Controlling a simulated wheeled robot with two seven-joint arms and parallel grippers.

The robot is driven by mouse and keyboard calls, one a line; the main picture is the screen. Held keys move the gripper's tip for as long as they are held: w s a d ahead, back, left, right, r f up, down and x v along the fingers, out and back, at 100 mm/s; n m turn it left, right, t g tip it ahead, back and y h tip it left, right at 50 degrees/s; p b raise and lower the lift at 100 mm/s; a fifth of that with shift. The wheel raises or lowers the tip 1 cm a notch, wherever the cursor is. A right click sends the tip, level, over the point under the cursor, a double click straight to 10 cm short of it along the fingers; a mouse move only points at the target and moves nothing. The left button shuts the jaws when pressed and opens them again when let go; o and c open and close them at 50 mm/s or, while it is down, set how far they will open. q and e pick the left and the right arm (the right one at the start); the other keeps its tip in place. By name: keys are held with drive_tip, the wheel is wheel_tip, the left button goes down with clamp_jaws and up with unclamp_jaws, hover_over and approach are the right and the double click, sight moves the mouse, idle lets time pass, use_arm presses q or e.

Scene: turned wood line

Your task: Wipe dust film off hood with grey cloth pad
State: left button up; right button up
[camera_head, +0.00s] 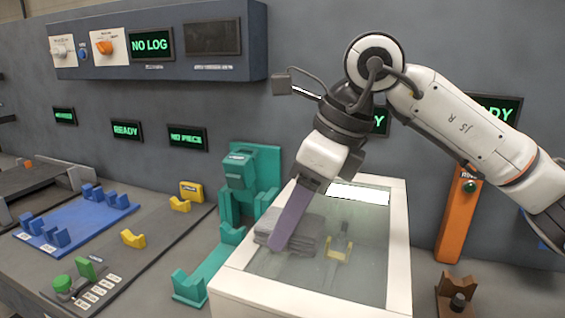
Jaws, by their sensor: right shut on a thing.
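The hood (398,260) is a white-framed box with a see-through top panel, right of the middle. The panel looks hazy grey-green, with a bright reflection at its back edge; the extent of the dust film is hard to tell. The grey cloth pad (308,228) is a folded dark-grey block at the left part of the panel. My right gripper (279,243) reaches down from the upper right, its long purple finger slanting to the pad. It is shut on the pad, which appears to lie against the panel. My left gripper is not in view.
A teal machine (250,175) stands close left of the hood. An orange post (459,215) and a brown wooden holder (458,286) are to its right. A yellow support (340,250) shows through the panel. Blue racks (75,225) sit further left.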

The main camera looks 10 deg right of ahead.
drive_tip(key=shift+w+a, duration=0.15)
drive_tip(key=shift+a, duration=0.25)
wheel_tip(320, 180, up, 3)
drive_tip(key=shift+d+r+p, duration=0.1)
drive_tip(key=shift+r+p, duration=0.1)
drive_tip(key=shift+p, duration=0.9)
drive_tip(key=shift+r+p, duration=1.7)
drive_tip(key=shift+r, duration=0.65)
